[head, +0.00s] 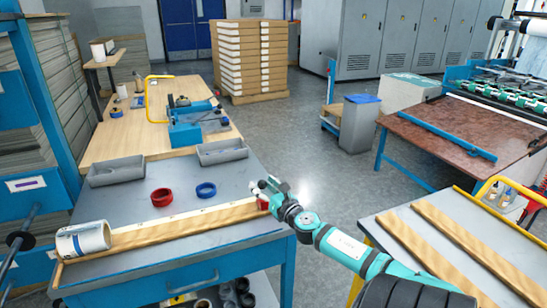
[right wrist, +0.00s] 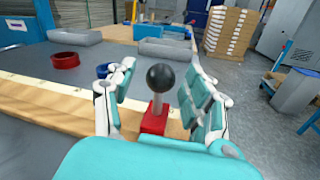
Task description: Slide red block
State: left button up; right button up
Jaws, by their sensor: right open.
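The red block (right wrist: 155,122) is at the right end of a wooden rail (head: 180,224) on the grey-topped blue workbench. It carries an upright metal stem with a black ball knob (right wrist: 160,78). In the head view only a small part of the red block (head: 262,204) shows beside my gripper. My right gripper (head: 266,188) is open at that end of the rail. In the right wrist view its fingers (right wrist: 160,98) stand on either side of the stem and knob, with gaps visible. My left gripper is not in view.
A white roll (head: 83,240) lies at the rail's left end. A red ring (head: 162,197), a blue ring (head: 206,190) and two grey trays (head: 116,171) (head: 222,151) sit behind the rail. A side table with wooden strips (head: 405,240) stands at right.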

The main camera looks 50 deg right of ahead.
jog(key=v, duration=1.1)
jog(key=shift+s+a, duration=0.1)
jog(key=shift+s, duration=0.05)
